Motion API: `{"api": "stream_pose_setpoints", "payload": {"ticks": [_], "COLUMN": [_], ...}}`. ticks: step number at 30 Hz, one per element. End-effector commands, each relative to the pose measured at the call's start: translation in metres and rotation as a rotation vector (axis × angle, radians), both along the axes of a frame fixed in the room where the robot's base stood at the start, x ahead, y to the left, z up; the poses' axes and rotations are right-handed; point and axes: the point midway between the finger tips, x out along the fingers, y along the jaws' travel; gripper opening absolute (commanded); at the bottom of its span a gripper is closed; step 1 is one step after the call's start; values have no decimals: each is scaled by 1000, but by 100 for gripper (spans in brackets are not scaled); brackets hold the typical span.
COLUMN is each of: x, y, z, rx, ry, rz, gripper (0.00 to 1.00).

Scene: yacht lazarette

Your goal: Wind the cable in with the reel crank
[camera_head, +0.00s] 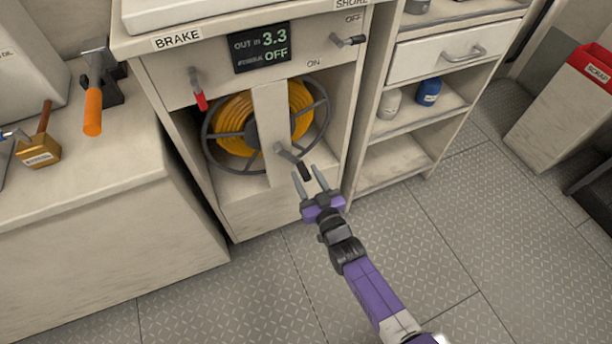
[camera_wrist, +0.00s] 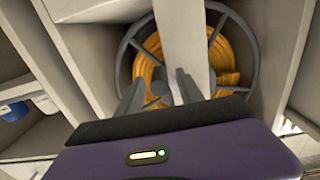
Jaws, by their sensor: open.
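The cable reel (camera_head: 222,155) sits inside the cabinet, wound with yellow-orange cable (camera_head: 234,122), behind a pale vertical post. The reel crank (camera_head: 287,154) is a grey arm with a dark handle, sticking out low on the post. My gripper (camera_head: 308,178) is open, with its fingertips close around or beside the crank's dark handle; contact cannot be told. In the wrist view the reel and cable (camera_wrist: 150,45) show beyond my fingers, and the crank is largely hidden. The display (camera_head: 262,47) reads OUT 3.3, with OFF below. The BRAKE lever (camera_head: 199,97) has a red grip and points down.
A SHORE lever (camera_head: 348,40) with a dark grip is at the cabinet's upper right, between OFF and ON labels. Shelves with a blue jar (camera_head: 428,92) stand right. The floor in front is clear.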

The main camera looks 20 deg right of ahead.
Motion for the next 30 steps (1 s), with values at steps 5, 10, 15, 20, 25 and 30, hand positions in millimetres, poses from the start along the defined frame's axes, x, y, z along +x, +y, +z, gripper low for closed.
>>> {"api": "stream_pose_setpoints", "payload": {"ticks": [5, 10, 15, 20, 25, 30], "x": [7, 7, 7, 6, 6, 6], "y": [0, 0, 0, 0, 0, 0], "z": [0, 0, 0, 0, 0, 0], "rx": [0, 0, 0, 0, 0, 0], "ry": [0, 0, 0, 0, 0, 0], "rz": [0, 0, 0, 0, 0, 0], "gripper": [44, 44, 17, 0, 0, 0]}}
